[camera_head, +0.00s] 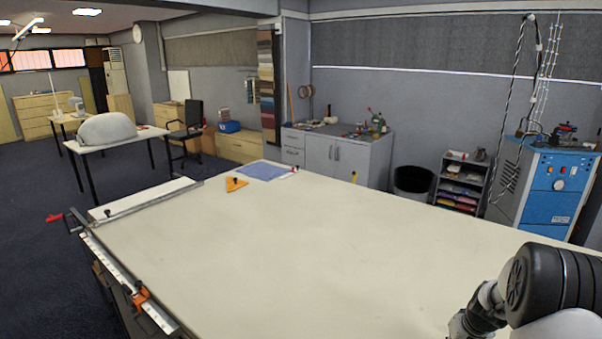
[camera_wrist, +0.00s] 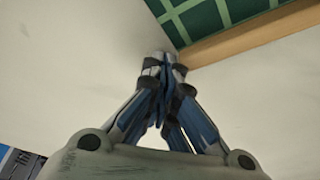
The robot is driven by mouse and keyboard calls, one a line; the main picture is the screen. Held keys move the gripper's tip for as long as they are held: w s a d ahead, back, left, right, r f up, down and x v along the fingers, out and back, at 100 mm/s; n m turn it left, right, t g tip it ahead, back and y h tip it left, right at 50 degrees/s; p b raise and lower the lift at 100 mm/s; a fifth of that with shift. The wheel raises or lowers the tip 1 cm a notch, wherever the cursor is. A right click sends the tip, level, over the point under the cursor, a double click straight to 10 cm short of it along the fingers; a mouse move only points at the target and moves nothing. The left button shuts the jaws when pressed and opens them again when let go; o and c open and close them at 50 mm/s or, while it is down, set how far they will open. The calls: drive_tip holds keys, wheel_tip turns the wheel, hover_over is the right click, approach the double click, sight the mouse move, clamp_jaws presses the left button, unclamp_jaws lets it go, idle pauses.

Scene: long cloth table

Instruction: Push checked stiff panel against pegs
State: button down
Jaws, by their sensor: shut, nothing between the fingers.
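The checked stiff panel (camera_wrist: 212,18), dark green with pale green grid lines, shows only in part at the top right of the wrist view. A tan wooden-looking strip (camera_wrist: 250,38) runs along its near side; I cannot tell if this is the panel's own edge. My gripper (camera_wrist: 165,60) is shut and empty, its fingertips appearing close to the corner of the panel and strip. I cannot tell whether they touch. In the head view my arm is at the bottom right; the panel does not show there. No pegs are clearly visible beside the panel.
The long cream cloth table (camera_head: 260,240) is mostly bare. A blue sheet (camera_head: 263,170) and an orange triangular piece (camera_head: 236,184) lie at its far end. A metal rail (camera_head: 120,280) with an orange clamp (camera_head: 143,297) runs along the left edge. A small yellow item (camera_head: 354,177) stands at the far edge.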

drive_tip(key=shift+s+a+f+b, duration=0.15)
drive_tip(key=shift+s+a+b, duration=0.3)
drive_tip(key=shift+s+a, duration=0.6)
drive_tip(key=shift+s+a+f+b, duration=0.15)
drive_tip(key=shift+s+a+b, duration=0.25)
drive_tip(key=shift+s+a, duration=0.65)
idle(0.6)
drive_tip(key=shift+w+a+r, duration=0.1)
drive_tip(key=shift+w+a, duration=0.1)
drive_tip(key=shift+w+d+r+p, duration=0.3)
drive_tip(key=shift+r+p, duration=0.35)
drive_tip(key=shift+r, duration=0.4)
drive_tip(key=shift+w+d+r+p, duration=0.3)
drive_tip(key=shift+r+p, duration=0.35)
drive_tip(key=shift+r, duration=0.45)
drive_tip(key=shift+w+d+r+p, duration=0.25)
drive_tip(key=shift+r+p, duration=0.4)
drive_tip(key=shift+r, duration=0.4)
